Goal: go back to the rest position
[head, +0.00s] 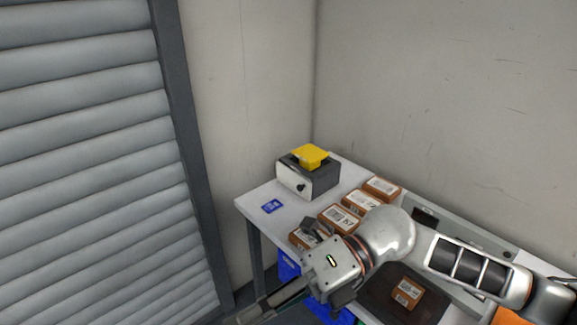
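My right arm comes in from the right and reaches across the table. Its gripper (270,304) hangs at the table's front left side, pointing down and left. The fingers look dark and narrow at the bottom edge, and I cannot tell whether they are apart or together. No box shows between them. A brown box with a white label (407,292) lies on a dark pad (376,299) below my forearm, apart from the gripper. My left gripper is not in view.
Several labelled brown boxes (382,188) stand in a row on the white table (262,222), partly hidden by my arm. A grey device with a yellow top (309,157) and a blue card (271,206) are at the left. A blue bin (288,268) is below. Walls and a shutter enclose the corner.

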